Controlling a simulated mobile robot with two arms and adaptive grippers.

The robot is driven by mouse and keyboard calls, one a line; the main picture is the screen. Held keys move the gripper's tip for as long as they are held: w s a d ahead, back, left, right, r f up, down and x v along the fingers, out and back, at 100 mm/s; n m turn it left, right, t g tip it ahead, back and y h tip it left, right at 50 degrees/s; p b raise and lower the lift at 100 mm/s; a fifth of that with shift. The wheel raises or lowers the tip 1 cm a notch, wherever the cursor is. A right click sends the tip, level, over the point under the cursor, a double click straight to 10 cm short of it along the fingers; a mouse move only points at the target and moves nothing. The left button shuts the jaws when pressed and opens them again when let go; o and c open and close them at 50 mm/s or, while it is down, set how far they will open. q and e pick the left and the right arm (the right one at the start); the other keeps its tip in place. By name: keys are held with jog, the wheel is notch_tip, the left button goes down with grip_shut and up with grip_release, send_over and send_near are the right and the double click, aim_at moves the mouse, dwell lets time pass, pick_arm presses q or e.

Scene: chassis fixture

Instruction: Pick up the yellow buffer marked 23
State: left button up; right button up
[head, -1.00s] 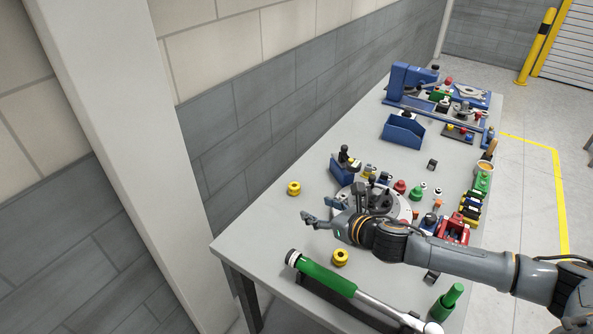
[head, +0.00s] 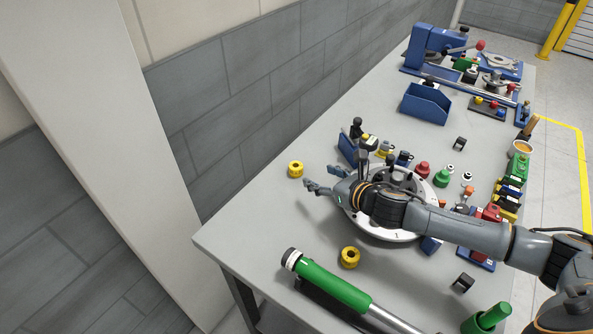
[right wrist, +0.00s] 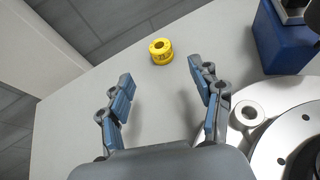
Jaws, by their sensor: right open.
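A yellow ring-shaped buffer (head: 295,169) stands on the table near the wall-side edge. It also shows in the right wrist view (right wrist: 161,51), with dark marks on its side that are too small to read surely. A second yellow buffer (head: 350,257) stands nearer the front of the table; its marking cannot be read. My right gripper (head: 322,181) is open and empty, just right of the first buffer. In the right wrist view its fingers (right wrist: 163,80) are spread, with that buffer beyond the tips, between their lines and apart from them. My left gripper is out of view.
A round metal fixture (head: 375,226) lies under my right forearm, with a blue block (right wrist: 283,40) close by. A green-handled torque wrench (head: 335,285) lies at the front. A blue bin (head: 426,103) stands farther back. The table around the first buffer is clear.

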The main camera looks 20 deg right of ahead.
aim_at(299, 168)
jog(key=b+x, duration=0.2)
jog(key=x, duration=0.4)
jog(key=shift+w+a+b, duration=0.1)
jog(key=shift+a+b, duration=0.1)
jog(key=shift+b, duration=0.2)
jog(key=shift+w+a+f, duration=0.1)
jog(key=shift+w+f, duration=0.1)
jog(key=shift+w, duration=0.3)
jog(key=b+x, duration=0.4)
jog(key=shift+f+b, duration=0.3)
jog(key=shift+f, duration=0.1)
jog(key=shift+w+a, duration=0.1)
jog(key=shift+w, duration=0.25)
jog(key=shift+r, duration=0.1)
jog(key=c, duration=1.2)
